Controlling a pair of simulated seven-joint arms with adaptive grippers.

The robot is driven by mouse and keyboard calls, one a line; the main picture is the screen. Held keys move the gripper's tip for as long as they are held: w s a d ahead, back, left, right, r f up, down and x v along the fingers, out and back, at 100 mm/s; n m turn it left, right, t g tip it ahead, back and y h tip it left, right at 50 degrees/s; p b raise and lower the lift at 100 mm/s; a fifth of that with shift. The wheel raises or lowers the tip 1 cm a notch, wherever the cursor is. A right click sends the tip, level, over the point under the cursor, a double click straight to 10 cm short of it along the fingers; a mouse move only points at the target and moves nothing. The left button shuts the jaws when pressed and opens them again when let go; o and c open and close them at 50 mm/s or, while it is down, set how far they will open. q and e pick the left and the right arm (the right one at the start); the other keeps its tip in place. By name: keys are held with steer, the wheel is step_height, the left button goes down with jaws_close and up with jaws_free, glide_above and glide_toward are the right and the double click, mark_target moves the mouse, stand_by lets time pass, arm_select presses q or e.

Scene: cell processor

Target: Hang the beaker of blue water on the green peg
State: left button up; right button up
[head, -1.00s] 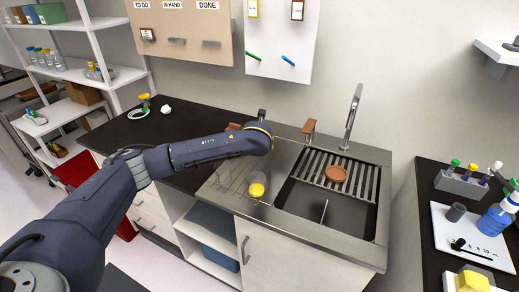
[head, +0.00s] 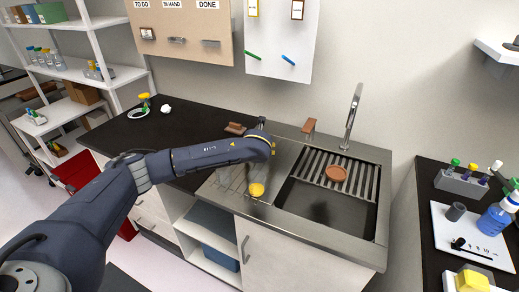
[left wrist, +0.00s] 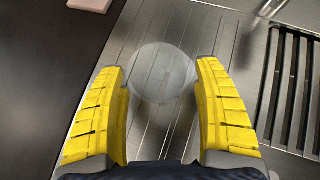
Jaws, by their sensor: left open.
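The green peg (head: 252,55) sticks out of the white wall board (head: 277,35), left of a blue peg (head: 288,60). My left gripper (left wrist: 160,70) is open, with its yellow fingers apart above the steel drainboard. A clear round glass vessel (left wrist: 163,73) shows between and below the fingertips; no blue shows in it, and I cannot tell if they touch it. My right gripper is not in view.
The sink (head: 325,208) with its slatted rack and a brown round dish (head: 336,173) lies to the right. The tall faucet (head: 352,115) stands behind it. A brown block (head: 235,128) is at the back. The dark counter on the left is mostly clear.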

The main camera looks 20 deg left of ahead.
arm_select(q)
steer(key=shift+r, duration=0.25)
steer(key=v, duration=1.2)
